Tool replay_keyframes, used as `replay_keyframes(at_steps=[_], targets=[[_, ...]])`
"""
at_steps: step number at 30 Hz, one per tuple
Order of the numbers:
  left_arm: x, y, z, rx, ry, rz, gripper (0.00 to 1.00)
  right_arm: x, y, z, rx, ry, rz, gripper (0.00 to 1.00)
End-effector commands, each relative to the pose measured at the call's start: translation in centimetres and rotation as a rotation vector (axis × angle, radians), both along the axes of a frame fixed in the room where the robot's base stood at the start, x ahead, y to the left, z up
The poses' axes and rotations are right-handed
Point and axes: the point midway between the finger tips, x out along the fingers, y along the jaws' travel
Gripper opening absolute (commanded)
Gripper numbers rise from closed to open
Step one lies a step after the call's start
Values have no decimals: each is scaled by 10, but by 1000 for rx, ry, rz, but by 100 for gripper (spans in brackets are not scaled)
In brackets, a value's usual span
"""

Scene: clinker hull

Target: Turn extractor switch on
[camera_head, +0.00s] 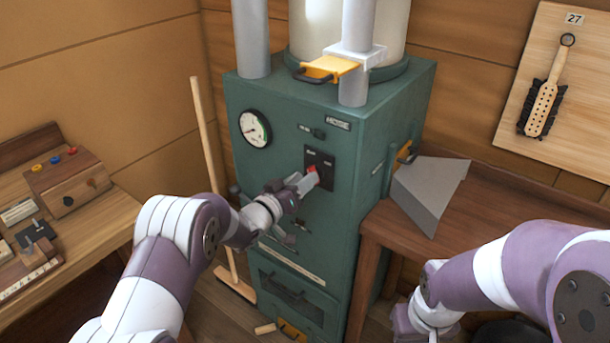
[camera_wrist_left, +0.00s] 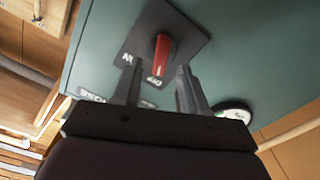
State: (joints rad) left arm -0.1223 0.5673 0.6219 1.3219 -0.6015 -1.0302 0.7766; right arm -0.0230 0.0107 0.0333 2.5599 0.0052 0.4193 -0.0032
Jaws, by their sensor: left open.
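The green extractor cabinet (camera_head: 300,120) stands in the middle of the head view. Its switch (camera_head: 313,172) is a red lever on a black plate on the front face. In the left wrist view the red lever (camera_wrist_left: 163,55) stands between and just beyond my open fingers, on the dark plate (camera_wrist_left: 180,30) with partly readable lettering. My left gripper (camera_head: 305,183) is open in front of the plate, and its fingers (camera_wrist_left: 157,85) flank the lever. I cannot tell whether they touch it. My right gripper (camera_head: 425,325) is low at the right, its fingers largely hidden.
A round gauge (camera_head: 255,129) is on the cabinet's upper left. A broom (camera_head: 212,170) leans at its left side. A grey metal hood (camera_head: 428,190) sits beside it on the right wooden bench (camera_head: 500,218). A left workbench (camera_head: 90,225) holds small boxes. A brush (camera_head: 546,98) hangs on a board.

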Motion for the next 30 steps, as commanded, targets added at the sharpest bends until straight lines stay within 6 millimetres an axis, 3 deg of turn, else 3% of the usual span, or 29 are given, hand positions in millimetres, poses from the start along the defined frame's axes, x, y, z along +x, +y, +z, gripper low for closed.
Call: replay_keyframes(at_steps=[6, 13, 17, 30], targets=[[13, -10, 0, 1, 1, 0, 43, 0, 0, 2, 0, 0, 0, 23], [14, -10, 0, 1, 1, 0, 43, 0, 0, 2, 0, 0, 0, 23], [14, -10, 0, 1, 1, 0, 0, 0, 0, 2, 0, 0, 0, 23], [13, -10, -2, 49, -35, 1, 0, 0, 0, -7, 0, 0, 0, 23]])
